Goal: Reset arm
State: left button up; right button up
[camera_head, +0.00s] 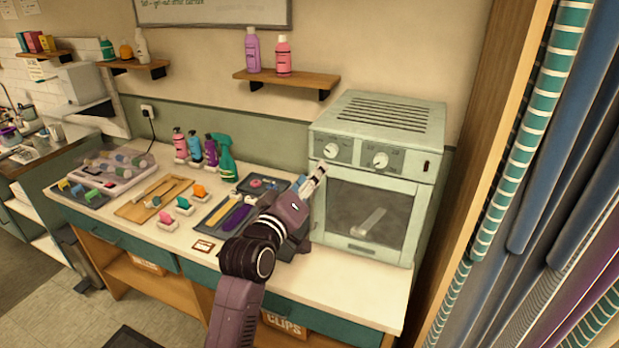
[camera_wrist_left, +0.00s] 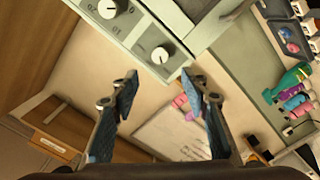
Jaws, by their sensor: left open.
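My left gripper (camera_head: 314,183) is raised over the counter, just in front of the left front edge of the pale green oven-like cabinet (camera_head: 378,130). Its arm comes up from the bottom of the head view. In the left wrist view the two fingers of the left gripper (camera_wrist_left: 160,92) stand apart with nothing between them. The cabinet's front with two white dials (camera_wrist_left: 160,54) lies beyond the fingertips; I cannot tell whether they touch it. The cabinet's glass door (camera_head: 366,218) is closed. My right gripper is not in view.
The counter (camera_head: 350,290) holds a dark tray (camera_head: 218,215) with a comb and a purple tool, several clippers, a green spray bottle (camera_head: 224,158) and other bottles. A wall shelf (camera_head: 286,79) holds two bottles. Striped cloths (camera_head: 548,110) hang at the right. The counter's front right is clear.

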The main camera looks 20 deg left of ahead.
pick_arm(q)
jog(key=s+d+f+m+g, duration=0.1)
jog(key=s+f+m+g, duration=0.25)
jog(key=s+f, duration=0.6)
jog(key=s+d+f+m+g, duration=0.2)
jog(key=s+f+m+g, duration=0.15)
jog(key=s+f, duration=0.6)
jog(key=s+f+m+g, duration=0.2)
jog(key=s+f+g, duration=0.3)
jog(key=s, duration=0.4)
jog(key=s+f+m+g, duration=0.2)
jog(key=s+f, duration=0.4)
jog(key=s, duration=0.4)
notch_tip(320, 180, down, 31)
jog(key=s+g+b, duration=0.2)
jog(key=b, duration=0.3)
jog(key=s+a+f+g+b, duration=0.1)
jog(key=s+a+f+b, duration=0.2)
jog(key=s+f, duration=1.4)
notch_tip(320, 180, down, 4)
jog(key=shift+s+r+y+b, duration=0.1)
jog(key=shift+s+y+b, duration=0.15)
jog(key=shift+y+b, duration=0.1)
